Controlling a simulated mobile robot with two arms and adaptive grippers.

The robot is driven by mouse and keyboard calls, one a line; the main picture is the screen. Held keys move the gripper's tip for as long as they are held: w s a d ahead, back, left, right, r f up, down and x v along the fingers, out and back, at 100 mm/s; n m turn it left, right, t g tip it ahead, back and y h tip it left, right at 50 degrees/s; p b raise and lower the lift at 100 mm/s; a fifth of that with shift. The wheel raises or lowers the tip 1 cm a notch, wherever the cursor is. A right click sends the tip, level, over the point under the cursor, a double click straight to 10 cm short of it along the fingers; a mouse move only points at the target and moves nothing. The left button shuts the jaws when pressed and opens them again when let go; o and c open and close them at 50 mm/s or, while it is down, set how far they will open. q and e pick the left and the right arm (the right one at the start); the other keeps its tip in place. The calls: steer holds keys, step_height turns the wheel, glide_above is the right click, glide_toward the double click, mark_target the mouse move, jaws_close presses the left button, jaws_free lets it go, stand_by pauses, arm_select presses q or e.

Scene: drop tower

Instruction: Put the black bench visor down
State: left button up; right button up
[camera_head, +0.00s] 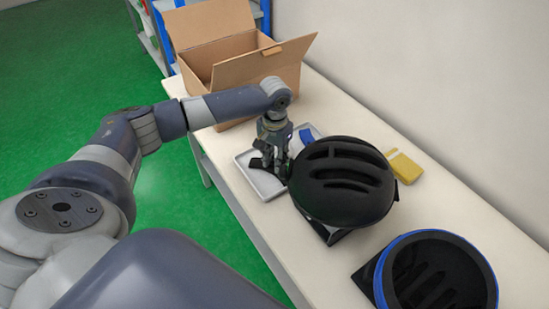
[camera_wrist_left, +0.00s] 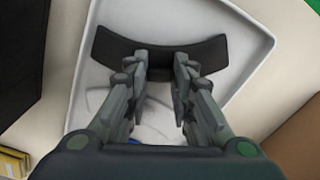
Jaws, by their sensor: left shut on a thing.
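The black bench visor (camera_wrist_left: 110,47) is a dark curved strip in the left wrist view. My left gripper (camera_wrist_left: 160,68) is shut on its middle. Beneath it is a light grey tray (camera_wrist_left: 247,72) with a raised rim. In the head view my left gripper (camera_head: 270,168) points down over the tray (camera_head: 264,189), which lies on the long table. The visor is largely hidden by the fingers there. I cannot tell whether it touches the tray floor. My right gripper is not in view.
A black helmet (camera_head: 342,187) stands close right of my gripper. An upturned helmet with a blue rim (camera_head: 379,270) lies nearer. An open cardboard box (camera_head: 262,72) stands behind the tray. A yellow block (camera_head: 406,168) lies by the wall.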

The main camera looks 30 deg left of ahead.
arm_select(q)
steer(key=o, duration=0.8)
steer(key=shift+f, duration=0.15)
step_height(320, 180, up, 12)
steer(key=shift+r+b, duration=0.2)
steer(key=shift+b, duration=0.4)
steer(key=shift+s+f, duration=0.1)
